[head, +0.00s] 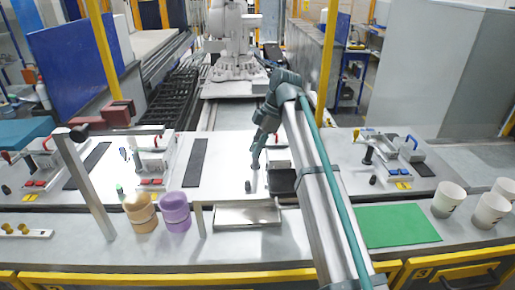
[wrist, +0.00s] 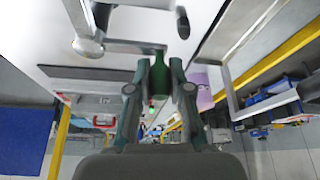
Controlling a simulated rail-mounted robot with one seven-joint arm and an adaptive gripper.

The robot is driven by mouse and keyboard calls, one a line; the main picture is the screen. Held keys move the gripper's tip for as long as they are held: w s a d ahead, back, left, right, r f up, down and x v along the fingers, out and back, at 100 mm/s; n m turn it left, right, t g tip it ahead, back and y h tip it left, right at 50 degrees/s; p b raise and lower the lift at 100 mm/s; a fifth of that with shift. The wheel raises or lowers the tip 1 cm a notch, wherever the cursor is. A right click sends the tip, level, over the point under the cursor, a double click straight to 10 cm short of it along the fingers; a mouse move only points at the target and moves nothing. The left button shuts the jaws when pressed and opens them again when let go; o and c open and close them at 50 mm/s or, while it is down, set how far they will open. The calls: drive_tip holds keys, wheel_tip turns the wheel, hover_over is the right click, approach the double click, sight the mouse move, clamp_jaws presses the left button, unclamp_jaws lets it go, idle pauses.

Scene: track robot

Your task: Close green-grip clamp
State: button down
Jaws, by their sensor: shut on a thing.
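My gripper (head: 256,164) reaches down over the middle work plate in the head view. In the wrist view, my gripper (wrist: 160,72) has its two fingers on either side of a green grip (wrist: 158,84) and is shut on it. The grip is the clamp's handle and shows as a dark green, elongated piece between the fingers. In the head view the fingers and arm hide the grip and most of the clamp. A metal arm (wrist: 130,47) with a black-tipped part (wrist: 183,24) lies just beyond the fingers in the wrist view. I cannot tell whether the clamp is open or closed.
A black knob (head: 248,186) stands beside my gripper. A metal tray (head: 247,214), purple cups (head: 174,211) and orange cups (head: 139,212) are in front. Other clamp fixtures stand left (head: 151,160) and right (head: 393,160). A green mat (head: 398,226) and white cups (head: 448,199) lie at right.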

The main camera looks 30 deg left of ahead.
drive_tip(key=c, duration=1.1)
unclamp_jaws()
drive_tip(key=v, duration=0.7)
drive_tip(key=shift+w+d+r, duration=0.1)
drive_tip(key=shift+r, duration=0.1)
